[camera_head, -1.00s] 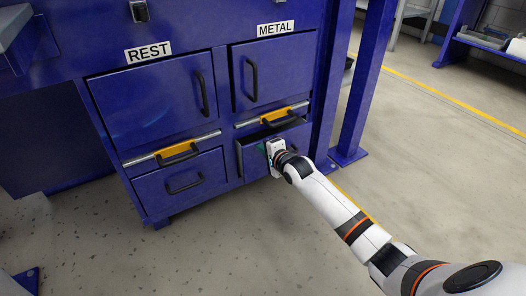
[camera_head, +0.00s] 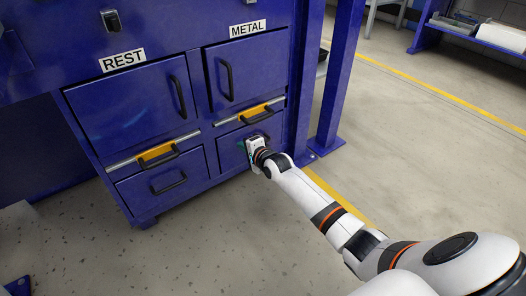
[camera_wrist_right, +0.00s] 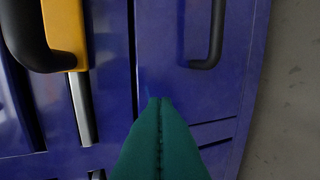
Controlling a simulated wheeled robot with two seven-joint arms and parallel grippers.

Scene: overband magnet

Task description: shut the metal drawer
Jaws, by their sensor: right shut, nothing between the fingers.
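The metal drawer (camera_head: 232,154) is the lower blue front under the METAL label (camera_head: 247,29). It looks flush or nearly flush with the cabinet, with a thin dark line along its edge in the right wrist view (camera_wrist_right: 165,50). Its black handle (camera_wrist_right: 216,35) is partly hidden by my right gripper in the head view. My right gripper (camera_head: 246,148) is shut and empty, its green fingertips (camera_wrist_right: 160,100) at the drawer front beside the handle. I cannot tell whether they touch it. My left gripper is not in view.
A yellow handle piece (camera_head: 255,112) sits above the drawer. The REST drawer (camera_head: 140,192) at left looks closed. A blue post (camera_head: 338,85) stands close to the right. Open floor (camera_head: 420,140) lies right of the post.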

